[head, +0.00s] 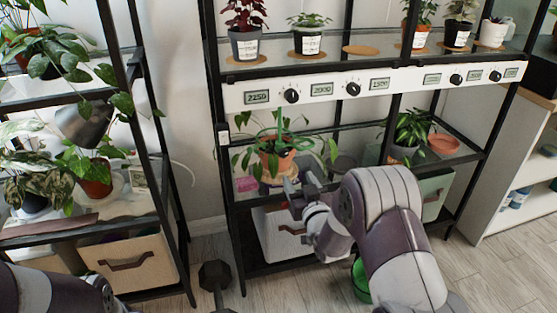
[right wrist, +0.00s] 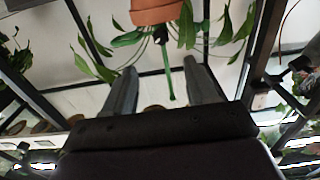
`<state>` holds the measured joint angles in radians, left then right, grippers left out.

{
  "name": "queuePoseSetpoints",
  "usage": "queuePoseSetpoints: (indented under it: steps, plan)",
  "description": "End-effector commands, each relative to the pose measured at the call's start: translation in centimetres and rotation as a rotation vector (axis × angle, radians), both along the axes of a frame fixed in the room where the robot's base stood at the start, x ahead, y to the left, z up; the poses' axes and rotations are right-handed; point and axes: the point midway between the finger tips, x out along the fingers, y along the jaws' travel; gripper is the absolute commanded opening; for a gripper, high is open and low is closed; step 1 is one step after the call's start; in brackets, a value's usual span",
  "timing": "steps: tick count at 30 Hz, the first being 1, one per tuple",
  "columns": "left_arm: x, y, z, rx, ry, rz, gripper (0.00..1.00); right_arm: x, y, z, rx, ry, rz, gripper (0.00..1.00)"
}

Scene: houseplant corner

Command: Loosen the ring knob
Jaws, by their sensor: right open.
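A green plant support stands at the potted plant on the middle shelf, its upright stake (head: 280,124) above the terracotta pot (head: 275,164). In the right wrist view the picture is upside down: the pot (right wrist: 157,11) is at the top, the green stake (right wrist: 168,75) points down, and a dark green piece (right wrist: 130,38), perhaps the ring knob, sticks out left. My right gripper (head: 301,183) is open and empty in front of the pot, apart from it. In the right wrist view the stake shows between the fingers (right wrist: 160,66). My left gripper is out of view.
A white rail (head: 330,87) with black dials (head: 291,96) and displays runs above the plant. Leaves hang around the pot. Black shelf posts stand on both sides. A woven bin (head: 280,233) is below. A dumbbell (head: 215,275) and a green object (head: 360,281) are on the floor.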

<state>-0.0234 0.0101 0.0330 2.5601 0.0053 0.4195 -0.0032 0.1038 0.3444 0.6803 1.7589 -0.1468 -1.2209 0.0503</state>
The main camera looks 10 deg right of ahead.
Motion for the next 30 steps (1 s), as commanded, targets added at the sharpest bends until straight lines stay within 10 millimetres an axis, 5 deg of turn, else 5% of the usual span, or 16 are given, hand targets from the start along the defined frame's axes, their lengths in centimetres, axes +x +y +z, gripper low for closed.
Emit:
queuePoseSetpoints:
  steps: [12,26,30]
  plan:
    - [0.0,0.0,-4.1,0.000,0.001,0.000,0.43,9.8,0.4,-0.5,0.000,0.001,0.001,0.57]
    - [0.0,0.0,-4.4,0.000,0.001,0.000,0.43,11.6,0.4,-0.1,0.001,0.004,0.000,0.57]
    - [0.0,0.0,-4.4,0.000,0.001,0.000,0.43,11.6,0.4,-0.1,0.001,0.004,0.000,0.15]
